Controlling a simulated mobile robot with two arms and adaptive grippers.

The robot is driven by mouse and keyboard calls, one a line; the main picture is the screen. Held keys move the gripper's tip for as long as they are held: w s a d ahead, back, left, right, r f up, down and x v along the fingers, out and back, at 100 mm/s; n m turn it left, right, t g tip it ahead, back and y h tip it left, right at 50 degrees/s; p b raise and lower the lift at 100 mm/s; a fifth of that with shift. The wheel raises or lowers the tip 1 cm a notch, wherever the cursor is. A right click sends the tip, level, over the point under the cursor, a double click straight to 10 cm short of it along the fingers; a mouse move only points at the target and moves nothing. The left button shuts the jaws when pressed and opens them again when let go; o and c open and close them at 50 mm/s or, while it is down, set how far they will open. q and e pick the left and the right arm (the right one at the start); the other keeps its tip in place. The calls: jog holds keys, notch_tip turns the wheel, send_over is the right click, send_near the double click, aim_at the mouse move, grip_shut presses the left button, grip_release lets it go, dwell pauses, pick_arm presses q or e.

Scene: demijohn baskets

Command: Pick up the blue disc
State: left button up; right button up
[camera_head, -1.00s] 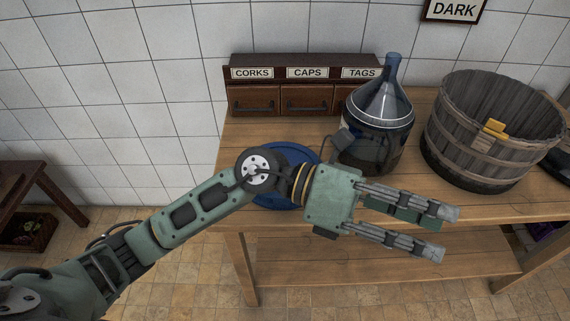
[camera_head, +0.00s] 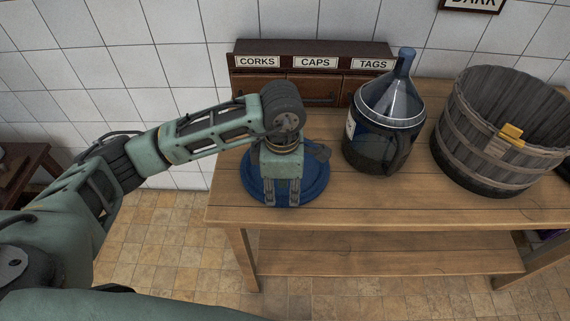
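The blue disc (camera_head: 322,184) lies flat on the wooden table, left of the demijohn. My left gripper (camera_head: 281,196) points down over the disc and covers much of its middle. Its two fingers are apart, with blue showing between them, and nothing is seen held. I cannot tell whether the fingertips touch the disc. My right gripper is not in view.
A dark glass demijohn (camera_head: 372,144) with a grey-blue neck stands right of the disc. A wooden basket (camera_head: 480,152) with a yellow tag (camera_head: 511,132) is further right. A drawer unit (camera_head: 315,84) labelled CORKS, CAPS, TAGS stands behind. The table front (camera_head: 390,205) is clear.

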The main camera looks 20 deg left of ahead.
aim_at(284, 195)
pick_arm(q)
jog(key=shift+w+f+p, duration=0.15)
jog(key=shift+f+p, duration=0.1)
jog(key=shift+f, duration=0.7)
jog(key=shift+w+f+p, duration=0.1)
jog(key=shift+f+p, duration=0.15)
jog(key=shift+f, duration=0.65)
grip_shut()
